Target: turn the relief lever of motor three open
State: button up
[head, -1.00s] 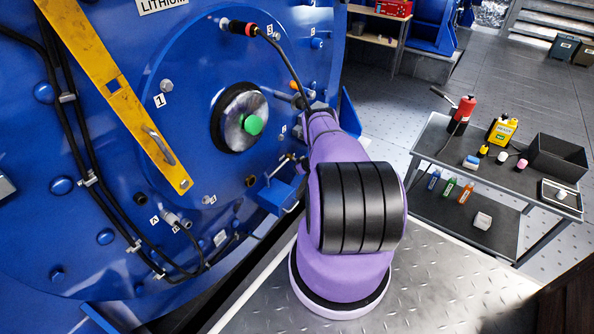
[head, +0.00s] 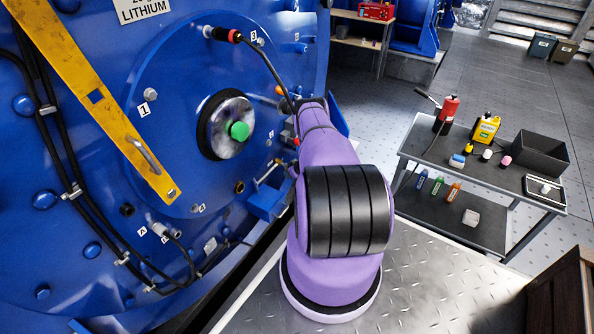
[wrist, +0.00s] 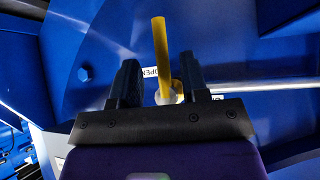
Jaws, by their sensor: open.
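In the wrist view a yellow lever (wrist: 160,45) stands upright in the picture, with a pale round hub at its lower end. My gripper (wrist: 159,76) is open, with one dark finger on each side of the lever's lower part. Gaps show between lever and fingers; I cannot tell how deep the lever sits between them. A white label (wrist: 149,72) reading "OPEN" lies behind, partly covered. In the head view the lever and gripper are hidden behind my purple arm, beside the blue motor (head: 185,60).
The motor face carries a green-tipped hub (head: 239,131), a yellow bar (head: 85,85), black cables and a small blue bracket (head: 268,200) close to my arm. A grey cart (head: 480,225) with bottles and a black bin (head: 540,153) stands right. Open floor lies behind it.

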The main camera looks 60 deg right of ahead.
jog(key=v, duration=0.7)
jog(key=shift+s, duration=0.2)
jog(key=shift+s+r, duration=0.1)
dwell(0.3)
